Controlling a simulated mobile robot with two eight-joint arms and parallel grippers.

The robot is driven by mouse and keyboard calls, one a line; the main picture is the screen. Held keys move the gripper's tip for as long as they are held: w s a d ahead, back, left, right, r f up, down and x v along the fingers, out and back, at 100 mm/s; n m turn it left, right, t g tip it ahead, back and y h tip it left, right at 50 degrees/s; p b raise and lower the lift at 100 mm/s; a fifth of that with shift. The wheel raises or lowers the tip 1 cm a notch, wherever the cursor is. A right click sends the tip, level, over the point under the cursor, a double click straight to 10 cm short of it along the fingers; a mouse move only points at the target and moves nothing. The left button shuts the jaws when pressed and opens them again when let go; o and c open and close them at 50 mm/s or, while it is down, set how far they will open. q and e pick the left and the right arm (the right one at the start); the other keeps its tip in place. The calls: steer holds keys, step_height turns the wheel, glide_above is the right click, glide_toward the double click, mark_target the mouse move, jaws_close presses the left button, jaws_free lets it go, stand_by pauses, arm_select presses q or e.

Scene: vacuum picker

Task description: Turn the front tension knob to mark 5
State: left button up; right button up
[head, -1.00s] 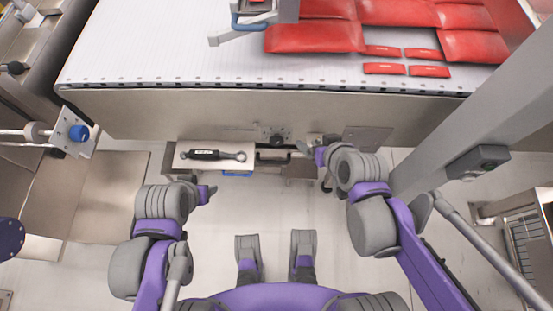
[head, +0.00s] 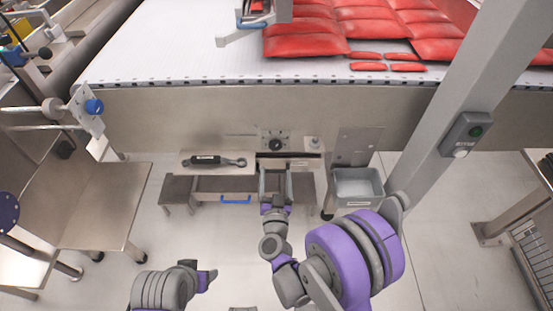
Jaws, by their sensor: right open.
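A black round knob (head: 275,144) sits on a small plate on the steel front side of the conveyor. Its marks are too small to read. My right gripper (head: 275,172) is open and empty, its two grey fingers spread and pointing at the conveyor front, just below the knob in the picture and not closed on it. A blue knob (head: 94,106) sits on a bracket at the far left. My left gripper (head: 206,277) is low in the picture, away from both knobs; I cannot tell its jaw state.
A wrench-like tool (head: 214,160) lies on a ledge left of the black knob. A grey bin (head: 358,186) hangs at right. A low step (head: 180,191) with a blue handle stands below. Red packs (head: 310,38) lie on the white belt. A steel post (head: 465,95) rises at right.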

mark_target(275, 147)
steer(key=w, duration=1)
steer(key=shift+w+b, duration=0.35)
steer(key=shift+w, duration=0.05)
jaws_close()
steer(key=shift+m, duration=0.3)
steer(key=m, duration=0.4)
steer(key=shift+m+b, duration=0.3)
steer(key=shift+b, duration=0.1)
steer(key=shift+m, duration=2.3)
